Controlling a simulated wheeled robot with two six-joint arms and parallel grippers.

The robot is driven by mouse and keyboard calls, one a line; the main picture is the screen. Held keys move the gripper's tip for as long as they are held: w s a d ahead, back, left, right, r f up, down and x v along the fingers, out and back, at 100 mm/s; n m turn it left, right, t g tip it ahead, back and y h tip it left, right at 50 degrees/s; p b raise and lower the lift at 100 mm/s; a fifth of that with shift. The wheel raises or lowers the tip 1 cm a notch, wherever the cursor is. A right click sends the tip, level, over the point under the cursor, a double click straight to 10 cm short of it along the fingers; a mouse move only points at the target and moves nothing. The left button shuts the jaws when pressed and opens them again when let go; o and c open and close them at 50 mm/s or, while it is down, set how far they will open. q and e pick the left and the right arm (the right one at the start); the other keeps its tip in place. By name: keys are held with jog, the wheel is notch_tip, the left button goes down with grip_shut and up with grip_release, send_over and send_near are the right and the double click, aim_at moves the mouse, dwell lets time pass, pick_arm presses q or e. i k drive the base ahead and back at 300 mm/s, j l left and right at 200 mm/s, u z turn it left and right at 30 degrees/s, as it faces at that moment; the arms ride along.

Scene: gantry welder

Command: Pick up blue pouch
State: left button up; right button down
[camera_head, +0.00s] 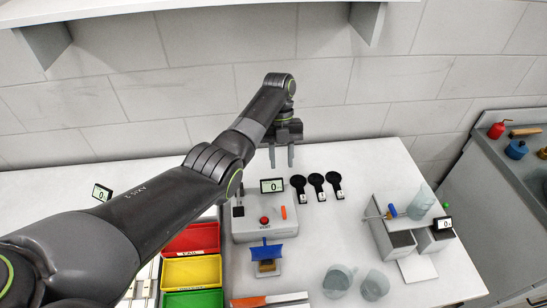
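My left gripper (281,157) hangs fingers-down above the back of the white table, behind the grey machine box. Its two fingers are apart with nothing seen between them, so it is open. A blue piece (266,252) with a brown block at its base stands on the table in front of the machine; it may be the blue pouch, but it is too small to tell. The gripper is apart from it, farther back and slightly right. My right gripper is not in view.
The grey machine box (250,228) has a red button and a display. Red (190,239), yellow (190,272) and green (192,299) bins stand left. Three black round-headed tools (317,182) lie behind. Clear cups (374,285) and a grey stand (390,240) are right.

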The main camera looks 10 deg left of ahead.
aim_at(266, 254)
jog(key=k+j, duration=0.1)
jog(key=k, duration=1.4)
